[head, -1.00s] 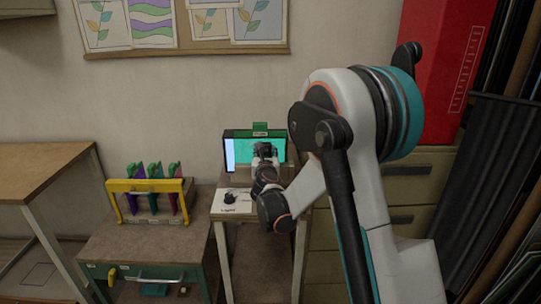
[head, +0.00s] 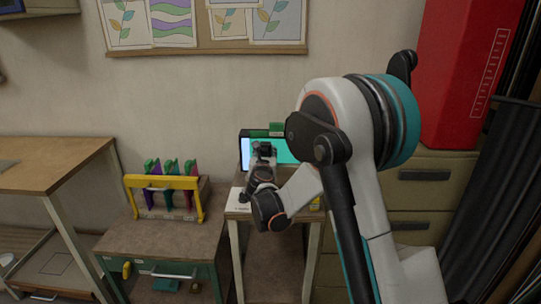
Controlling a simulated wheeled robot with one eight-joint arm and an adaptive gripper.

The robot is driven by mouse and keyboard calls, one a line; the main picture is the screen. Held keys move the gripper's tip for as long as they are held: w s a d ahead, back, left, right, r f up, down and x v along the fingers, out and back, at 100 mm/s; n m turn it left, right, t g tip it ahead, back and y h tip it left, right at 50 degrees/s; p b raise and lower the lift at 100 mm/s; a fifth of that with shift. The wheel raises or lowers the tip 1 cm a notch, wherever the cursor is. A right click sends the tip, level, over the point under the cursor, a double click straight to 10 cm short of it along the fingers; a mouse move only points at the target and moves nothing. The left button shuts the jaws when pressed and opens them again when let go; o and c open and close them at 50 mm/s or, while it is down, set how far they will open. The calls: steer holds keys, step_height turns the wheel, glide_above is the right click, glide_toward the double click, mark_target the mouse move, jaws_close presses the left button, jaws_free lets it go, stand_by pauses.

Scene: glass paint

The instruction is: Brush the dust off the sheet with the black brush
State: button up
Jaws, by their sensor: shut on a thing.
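A lit light panel in a black frame (head: 244,153) stands upright at the back of the small bench. Its face glows white at the left and teal at the right (head: 287,151). A sheet on it cannot be told apart from the glow, and no dust can be made out. My gripper (head: 263,150) is in front of the panel's left part, shut on a small dark thing, which I take for the black brush. Its bristles are too small to see. I cannot tell whether it touches the panel. My arm hides the panel's right end.
A yellow-framed rack (head: 201,200) with purple and green pieces stands on the cabinet at left. A white pad (head: 238,204) lies on the small bench, partly behind my arm. A wooden table (head: 45,165) is far left. A red case (head: 467,75) stands on drawers at right.

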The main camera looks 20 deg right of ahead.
steer(key=shift+w+a, duration=0.3)
steer(key=shift+a, duration=0.65)
steer(key=v, duration=0.6)
steer(key=shift+f, duration=0.35)
steer(key=shift+s, duration=0.1)
steer(key=shift+v, duration=1.45)
steer(key=shift+f, duration=0.2)
